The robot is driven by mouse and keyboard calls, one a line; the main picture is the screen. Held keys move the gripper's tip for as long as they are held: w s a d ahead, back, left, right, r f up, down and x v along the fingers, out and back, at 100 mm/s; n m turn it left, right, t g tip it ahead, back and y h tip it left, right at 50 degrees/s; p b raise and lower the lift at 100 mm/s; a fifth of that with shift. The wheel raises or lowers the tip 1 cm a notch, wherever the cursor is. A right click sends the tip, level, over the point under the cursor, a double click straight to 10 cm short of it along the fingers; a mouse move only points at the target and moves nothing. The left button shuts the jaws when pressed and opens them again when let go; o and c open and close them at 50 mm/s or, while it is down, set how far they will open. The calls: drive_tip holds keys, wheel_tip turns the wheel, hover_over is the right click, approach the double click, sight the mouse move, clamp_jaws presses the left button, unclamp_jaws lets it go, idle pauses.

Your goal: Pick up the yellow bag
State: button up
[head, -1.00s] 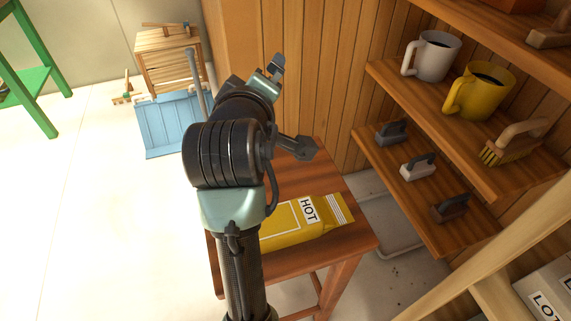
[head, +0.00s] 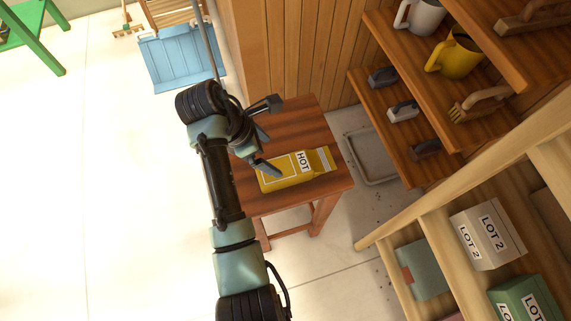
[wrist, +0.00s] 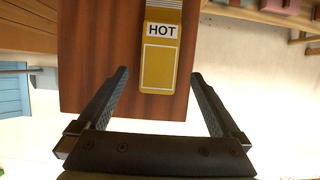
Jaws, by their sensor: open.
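The yellow bag (head: 290,180) lies flat on a small brown wooden table (head: 325,185). It has a white "HOT" label. In the wrist view the bag (wrist: 159,68) lies ahead, its near end roughly between the lines of the two fingers. My gripper (head: 267,133) is open and empty. In the head view it hangs above the table near the far-left part of the bag, one finger overlapping the bag in the picture. In the wrist view the gripper (wrist: 158,75) shows both fingers spread wide, on either side of the bag's near end. I see no contact.
Wooden shelves (head: 430,75) with mugs, a brush and several tools stand right of the table. A grey tray (head: 372,160) lies on the floor between. A rack with LOT boxes (head: 488,233) is at lower right.

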sight(285, 167)
drive_tip(key=x, duration=0.6)
drive_tip(key=shift+f, duration=0.15)
drive_tip(key=x, duration=0.5)
drive_tip(key=shift+a+f, duration=0.15)
drive_tip(key=c, duration=1.3)
wheel_tip(285, 167, up, 10)
drive_tip(key=shift+r, duration=0.1)
drive_tip(key=shift+c, duration=0.2)
